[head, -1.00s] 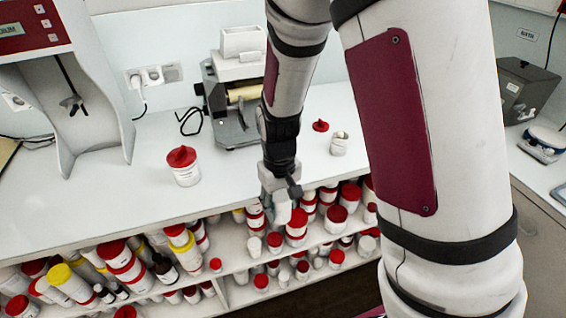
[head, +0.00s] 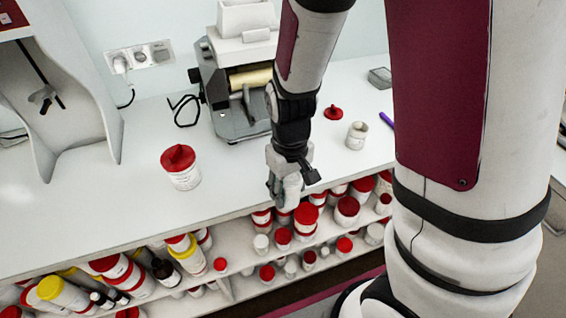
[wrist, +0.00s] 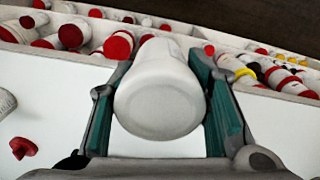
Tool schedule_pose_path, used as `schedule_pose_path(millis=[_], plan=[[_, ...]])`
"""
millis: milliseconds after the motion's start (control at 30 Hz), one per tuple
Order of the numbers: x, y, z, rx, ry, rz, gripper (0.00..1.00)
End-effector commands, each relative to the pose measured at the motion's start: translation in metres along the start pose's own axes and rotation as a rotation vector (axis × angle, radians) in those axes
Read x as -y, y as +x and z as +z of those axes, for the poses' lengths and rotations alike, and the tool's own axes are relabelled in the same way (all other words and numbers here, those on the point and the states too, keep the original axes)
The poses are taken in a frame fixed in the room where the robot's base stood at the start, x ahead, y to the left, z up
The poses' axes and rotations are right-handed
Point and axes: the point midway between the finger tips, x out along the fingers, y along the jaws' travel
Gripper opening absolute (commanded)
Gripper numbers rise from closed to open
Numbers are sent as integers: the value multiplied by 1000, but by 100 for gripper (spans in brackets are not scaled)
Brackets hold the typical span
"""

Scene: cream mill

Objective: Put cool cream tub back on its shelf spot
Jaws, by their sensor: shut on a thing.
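My gripper (head: 285,190) is over the front edge of the white counter, just above the shelves, in the head view. In the wrist view my gripper (wrist: 163,75) is shut on a white tub, the cool cream tub (wrist: 158,95), with a teal-padded finger on either side. The tub's plain round base faces the wrist camera, and its lid end and label are hidden. In the head view the tub is mostly hidden by the gripper. The shelves (head: 245,258) below the counter hold many red-lidded tubs. I cannot tell which spot is this tub's.
On the counter (head: 110,215) stand a red-lidded tub (head: 184,176), a roller mill (head: 238,92), a loose red lid (head: 333,112) and an open white pot (head: 356,136). Red- and yellow-lidded containers (head: 120,270) crowd the left shelves. The counter's left front is clear.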

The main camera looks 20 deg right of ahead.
Motion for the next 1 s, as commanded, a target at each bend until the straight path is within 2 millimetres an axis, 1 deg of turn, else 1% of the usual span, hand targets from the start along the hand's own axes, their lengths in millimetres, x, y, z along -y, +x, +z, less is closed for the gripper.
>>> schedule_pose_path(millis=[33, 200, 300, 433, 533, 667, 900, 1000], plan=[[-7, 1, -11, 0, 3, 1, 14], [-28, 5, -46, 0, 4, 1, 14], [-38, 7, -66, 0, 2, 1, 14], [-48, 8, -83, 0, 2, 1, 14], [-52, 9, -90, 1, 1, 0, 14], [-52, 14, -91, 3, 0, -1, 14], [-52, 41, -90, 3, 1, 0, 14], [-52, 45, -91, 0, 1, 0, 14]])
